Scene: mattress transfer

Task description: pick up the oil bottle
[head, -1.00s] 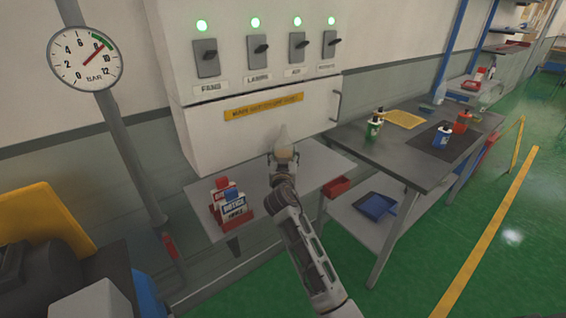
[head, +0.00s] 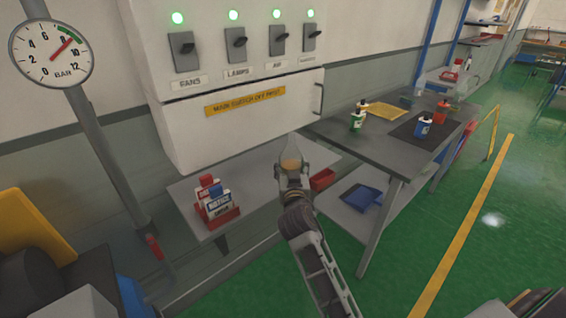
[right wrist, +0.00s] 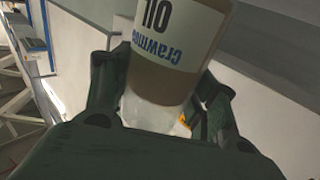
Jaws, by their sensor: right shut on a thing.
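The oil bottle (right wrist: 172,50) fills the upper middle of the right wrist view. It is brownish with a white label that reads OIL, upside down in that view. My right gripper (right wrist: 160,105) is shut on it, with one finger on each side of the bottle. In the head view the right gripper (head: 292,182) holds the bottle (head: 291,162) up in front of the white cabinet, above the small grey table. The bottle's clear tapered top points up. My left gripper is not in view.
The small grey table (head: 262,172) carries red, white and blue sign blocks (head: 215,203). A dark workbench (head: 360,146) to the right holds a green bottle (head: 357,117), a blue bottle (head: 422,127) and a red one (head: 440,111).

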